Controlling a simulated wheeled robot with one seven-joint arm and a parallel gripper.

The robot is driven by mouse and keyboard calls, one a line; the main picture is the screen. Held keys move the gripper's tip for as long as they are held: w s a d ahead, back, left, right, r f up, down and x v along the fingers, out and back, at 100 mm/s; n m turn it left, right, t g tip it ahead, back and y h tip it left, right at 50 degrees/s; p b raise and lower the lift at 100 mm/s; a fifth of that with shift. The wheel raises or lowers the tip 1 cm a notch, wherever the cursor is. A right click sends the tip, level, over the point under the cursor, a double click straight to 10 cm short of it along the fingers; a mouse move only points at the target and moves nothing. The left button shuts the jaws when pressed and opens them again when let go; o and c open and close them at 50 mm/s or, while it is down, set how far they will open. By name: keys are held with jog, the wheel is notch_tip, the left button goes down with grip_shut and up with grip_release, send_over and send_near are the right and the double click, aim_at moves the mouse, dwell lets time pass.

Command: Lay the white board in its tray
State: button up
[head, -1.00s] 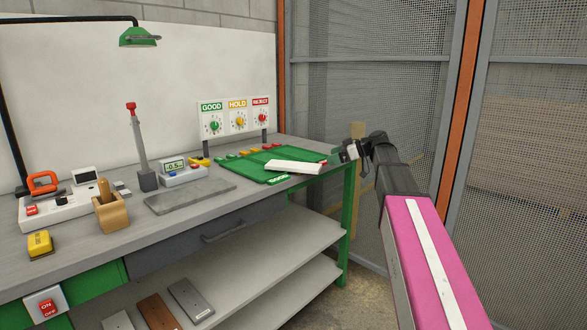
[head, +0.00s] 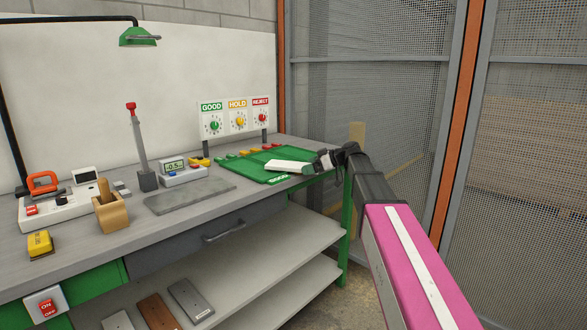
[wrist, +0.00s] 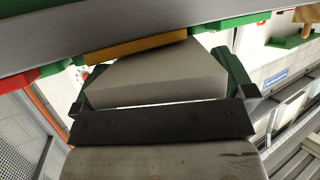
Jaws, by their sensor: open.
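The white board (head: 287,167) lies at the front right part of the green tray (head: 252,169) marked GOOD, on the bench's right end. I cannot tell whether it lies fully flat inside the rim. My gripper (head: 320,161) is at the board's right end, its fingers spread. In the wrist view the board (wrist: 155,75) is between the two dark green-grey fingers, with a gap showing at the right finger. The board's near end is hidden by the gripper in the head view.
A GOOD/HOLD/REJECT dial panel (head: 238,116) stands behind. A mesh fence (head: 390,110) stands on the right.

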jog(key=c, duration=0.8)
jog(key=shift+r, duration=0.1)
jog(key=shift+r, duration=0.55)
notch_tip(320, 180, up, 3)
jog(key=shift+f, duration=0.15)
jog(key=s+a+r, duration=0.7)
jog(key=s+a, duration=0.1)
jog(key=w+d+f+m+t+h, duration=0.1)
jog(key=w+d+m+t+h, duration=0.1)
jog(key=d, duration=0.7)
jog(key=w+d+m+t+h, duration=0.3)
jog(key=d+m+t+h, duration=0.2)
jog(key=d+m, duration=0.3)
jog(key=w+d+f+m+t+h, duration=0.1)
jog(key=w+d+m+t+h, duration=0.2)
jog(key=d, duration=0.7)
jog(key=m+h, duration=0.2)
jog(key=h, duration=0.1)
jog(key=shift+f+t, duration=0.3)
